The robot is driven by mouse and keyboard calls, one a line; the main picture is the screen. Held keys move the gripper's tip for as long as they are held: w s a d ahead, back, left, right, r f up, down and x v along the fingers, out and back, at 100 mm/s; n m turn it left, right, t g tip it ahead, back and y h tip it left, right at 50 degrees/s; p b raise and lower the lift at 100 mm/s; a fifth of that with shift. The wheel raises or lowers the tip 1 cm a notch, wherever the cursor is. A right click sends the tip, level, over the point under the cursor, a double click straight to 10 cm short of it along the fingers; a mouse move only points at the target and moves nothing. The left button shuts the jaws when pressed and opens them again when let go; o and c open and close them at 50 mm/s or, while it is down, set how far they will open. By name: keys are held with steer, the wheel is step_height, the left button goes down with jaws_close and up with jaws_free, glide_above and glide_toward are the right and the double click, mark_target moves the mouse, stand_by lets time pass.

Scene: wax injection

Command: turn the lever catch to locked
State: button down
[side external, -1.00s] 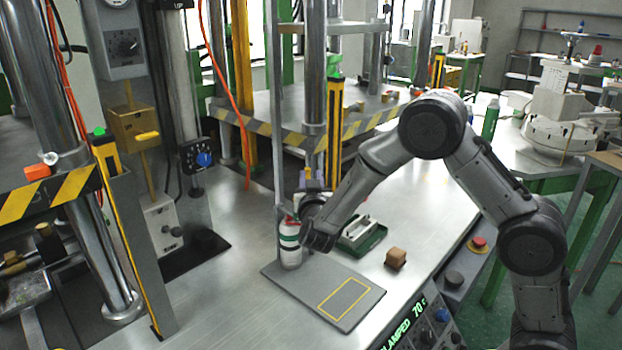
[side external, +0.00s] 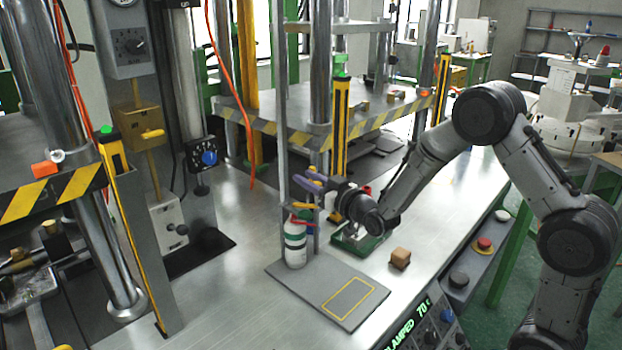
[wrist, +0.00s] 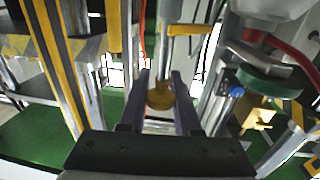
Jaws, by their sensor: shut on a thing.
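My gripper (side external: 303,183), with purple fingers, reaches left at the upright post, just above the white bottle with green bands (side external: 296,242). In the wrist view my gripper (wrist: 163,84) is shut on a rounded brass-yellow knob (wrist: 160,97) below a grey rod. A yellow bar (wrist: 187,30) sticks out sideways from that rod. I cannot tell for sure whether this knob belongs to the lever catch. In the side view the fingers and post hide the held part. A yellow block with a side handle (side external: 133,127) stands far left, apart from my gripper.
A grey mat with a yellow outline (side external: 312,290) lies before the bottle. A brown block (side external: 400,258) and a green tray (side external: 358,243) lie to its right. A red stop button (side external: 484,243) is on the front edge. A striped platform (side external: 290,134) stands behind.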

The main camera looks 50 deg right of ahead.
steer(key=n+g+y, duration=0.1)
steer(key=n+y, duration=0.2)
steer(key=y, duration=0.2)
steer(key=a+n+g+y, duration=0.1)
steer(key=n+g+y, duration=0.1)
steer(key=n+y, duration=0.1)
steer(key=a+n+g+y, duration=0.1)
steer(key=n+g+y, duration=0.1)
steer(key=n+y, duration=0.2)
steer(key=shift+s+a+y, duration=0.1)
steer(key=shift+s+y, duration=0.1)
steer(key=shift+y, duration=0.45)
steer(key=shift+s+a+y, duration=0.1)
steer(key=shift+s+y, duration=0.1)
steer(key=shift+y, duration=0.45)
steer(key=shift+r+n+g, duration=0.1)
steer(key=shift+n+g, duration=0.2)
steer(key=shift+g, duration=0.1)
steer(key=c, duration=0.6)
jaws_free()
steer(key=shift+a, duration=0.1)
steer(key=v, duration=1.4)
steer(key=shift+f, duration=0.25)
